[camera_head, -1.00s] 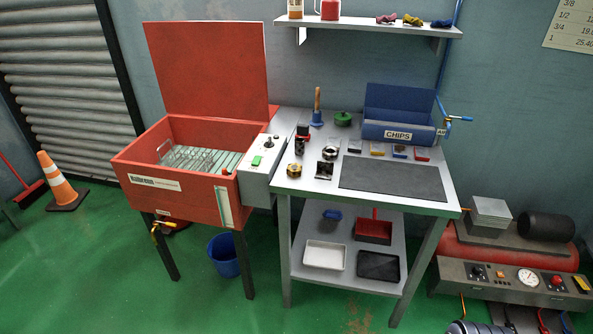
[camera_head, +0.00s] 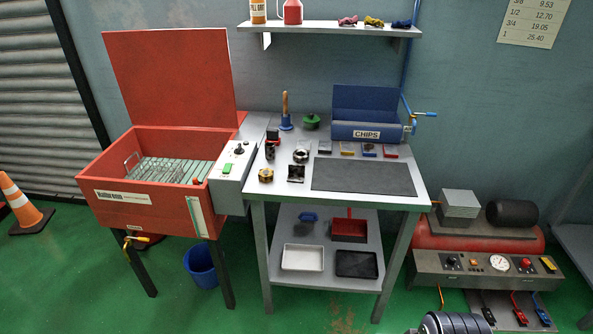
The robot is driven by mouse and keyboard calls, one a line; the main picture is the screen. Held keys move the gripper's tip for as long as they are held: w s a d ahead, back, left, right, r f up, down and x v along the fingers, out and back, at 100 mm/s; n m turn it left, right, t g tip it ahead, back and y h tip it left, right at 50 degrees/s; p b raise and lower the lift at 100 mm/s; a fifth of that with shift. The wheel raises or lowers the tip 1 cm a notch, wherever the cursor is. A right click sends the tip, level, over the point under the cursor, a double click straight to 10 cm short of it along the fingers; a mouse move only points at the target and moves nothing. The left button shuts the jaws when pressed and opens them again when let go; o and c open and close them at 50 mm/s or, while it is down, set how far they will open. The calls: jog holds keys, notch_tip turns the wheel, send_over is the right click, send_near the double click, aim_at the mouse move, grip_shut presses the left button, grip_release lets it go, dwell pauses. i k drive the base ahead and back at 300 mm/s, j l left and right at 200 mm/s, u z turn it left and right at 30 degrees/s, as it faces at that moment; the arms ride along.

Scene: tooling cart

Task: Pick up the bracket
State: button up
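Several small parts stand on the left half of the grey workbench (camera_head: 257,187). One is a dark, angular piece with a light face (camera_head: 296,173), near the front edge and left of the black mat; it may be the bracket, but it is too small to tell. A brass-coloured round part (camera_head: 266,175) stands to its left. A dark ring with a bright rim (camera_head: 301,156) sits behind it. A black upright part (camera_head: 270,153) and a black block with a red mark (camera_head: 272,137) stand farther back left.
A red parts washer (camera_head: 140,209) with its lid raised stands left of the bench. The black mat (camera_head: 363,177) is bare. A blue CHIPS bin (camera_head: 366,132) stands behind it. A red compressor (camera_head: 470,238) is at the right. Green floor shows in front.

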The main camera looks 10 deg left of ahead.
aim_at(296, 172)
jog(key=i+j, duration=0.2)
jog(key=i, duration=0.3)
jog(key=i+j, duration=0.15)
jog(key=i, duration=0.35)
jog(key=i+j, duration=0.2)
jog(key=i, duration=0.3)
jog(key=j+u, duration=0.05)
